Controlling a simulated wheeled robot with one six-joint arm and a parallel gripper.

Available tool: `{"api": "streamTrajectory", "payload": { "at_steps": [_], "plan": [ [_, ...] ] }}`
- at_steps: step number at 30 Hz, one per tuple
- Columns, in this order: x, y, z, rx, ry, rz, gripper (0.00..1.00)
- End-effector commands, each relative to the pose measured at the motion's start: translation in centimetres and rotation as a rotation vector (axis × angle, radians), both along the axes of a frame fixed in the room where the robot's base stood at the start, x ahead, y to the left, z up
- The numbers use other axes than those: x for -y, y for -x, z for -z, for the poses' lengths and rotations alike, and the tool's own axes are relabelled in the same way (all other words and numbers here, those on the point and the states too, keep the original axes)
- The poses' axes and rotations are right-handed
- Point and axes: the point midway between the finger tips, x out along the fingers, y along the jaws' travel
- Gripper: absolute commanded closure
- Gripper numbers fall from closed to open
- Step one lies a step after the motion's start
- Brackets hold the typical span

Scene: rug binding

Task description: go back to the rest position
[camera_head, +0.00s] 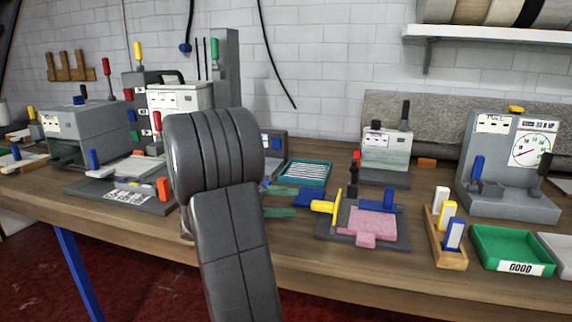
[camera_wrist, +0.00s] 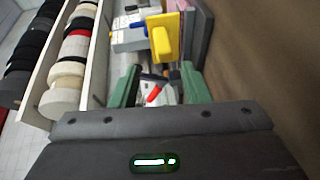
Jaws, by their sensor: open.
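My gripper (camera_head: 284,201) has green fingers and points right over the workbench in the head view. It is open, with a gap between the fingers. In the wrist view my gripper (camera_wrist: 160,84) shows nothing held between its fingertips. A grey fixture (camera_head: 333,233) with a pink block (camera_head: 372,224), a yellow handle (camera_head: 323,207) and a blue part (camera_head: 376,206) is just right of the fingertips. The yellow handle (camera_wrist: 163,38) is ahead of the fingers in the wrist view. I cannot tell how far apart they are. My arm hides part of the bench.
A teal tray (camera_head: 305,174) lies behind my gripper. A wooden rack (camera_head: 450,253) and a green tray marked GOOD (camera_head: 512,252) are at the right. Grey machines (camera_head: 88,127) stand at the left. The bench's front edge (camera_head: 400,283) is mostly clear.

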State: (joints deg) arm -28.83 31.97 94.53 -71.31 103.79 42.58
Motion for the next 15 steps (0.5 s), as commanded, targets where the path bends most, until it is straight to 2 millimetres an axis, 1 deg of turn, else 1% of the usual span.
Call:
{"api": "streamTrajectory", "payload": {
  "at_steps": [1,9,12,15],
  "plan": [
    [1.2,0.0,0.2,0.0,0.001,0.005,0.58],
    [6.1,-0.6,0.7,0.001,0.001,0.004,0.58],
    [7.5,-0.8,0.8,0.0,0.0,0.003,0.58],
    [8.5,-0.9,0.9,0.001,0.0,0.001,0.58]
  ]
}}
